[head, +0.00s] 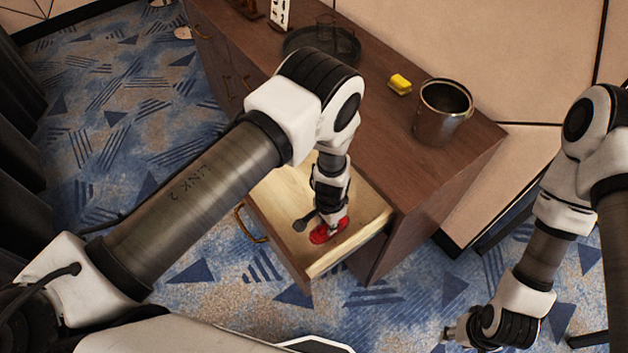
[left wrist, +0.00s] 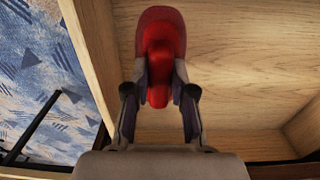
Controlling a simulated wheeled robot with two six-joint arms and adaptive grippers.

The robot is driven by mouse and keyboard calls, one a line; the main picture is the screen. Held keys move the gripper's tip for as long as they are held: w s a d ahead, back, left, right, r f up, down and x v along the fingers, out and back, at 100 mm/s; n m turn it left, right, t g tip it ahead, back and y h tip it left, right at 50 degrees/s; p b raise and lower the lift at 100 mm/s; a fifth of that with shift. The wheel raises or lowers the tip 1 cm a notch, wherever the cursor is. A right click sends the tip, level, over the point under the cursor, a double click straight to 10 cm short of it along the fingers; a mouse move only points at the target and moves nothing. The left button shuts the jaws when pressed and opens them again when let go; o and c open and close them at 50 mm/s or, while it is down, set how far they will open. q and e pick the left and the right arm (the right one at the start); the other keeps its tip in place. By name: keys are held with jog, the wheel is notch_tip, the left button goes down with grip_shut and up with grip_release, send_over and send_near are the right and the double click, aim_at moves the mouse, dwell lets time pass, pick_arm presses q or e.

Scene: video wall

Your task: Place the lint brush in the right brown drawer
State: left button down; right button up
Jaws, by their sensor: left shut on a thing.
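The red lint brush (head: 328,230) is at the tip of my left gripper (head: 336,222), over the open right brown drawer (head: 372,212). In the left wrist view the lint brush (left wrist: 161,45) sits between the two fingers of the left gripper (left wrist: 160,95), which is shut on it. The drawer's pale wooden inside (left wrist: 235,95) shows behind the brush. I cannot tell whether the brush touches the drawer floor. My right gripper (head: 450,335) is at the lower right, above the carpet and away from the drawer. Its fingers are too small to read.
The brown cabinet top holds a dark metal pot (head: 443,112), a yellow block (head: 400,84) and a dark round tray (head: 300,42). The drawer's front has a brass handle (head: 250,226). Blue patterned carpet (head: 130,120) lies around the cabinet.

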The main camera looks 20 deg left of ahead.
pick_arm(q)
jog(key=w+a+f+b, duration=0.1)
jog(key=b, duration=0.2)
jog(key=w+a+b, duration=0.1)
jog(key=b, duration=0.3)
jog(key=shift+w+a+f+b, duration=0.2)
jog(key=shift+w+f+b, duration=0.1)
jog(key=shift+f, duration=0.05)
jog(key=w+a+b, duration=0.1)
jog(key=w+b, duration=0.1)
jog(key=w+a+b, duration=0.2)
jog(key=w+a+f+b, duration=0.1)
jog(key=w+b, duration=0.1)
jog(key=b, duration=0.1)
jog(key=shift+a, duration=0.4)
jog(key=shift+w+a+r+b, duration=0.2)
jog(key=shift+w+a+b, duration=0.2)
jog(key=shift+w+a, duration=0.25)
jog(key=shift+w+a+r+b, duration=0.15)
jog(key=shift+w+a+b, duration=0.2)
jog(key=shift+w+a, duration=0.5)
notch_tip(320, 180, down, 3)
jog(key=b, duration=0.3)
jog(key=shift+f, duration=0.1)
jog(key=c, duration=1)
grip_release()
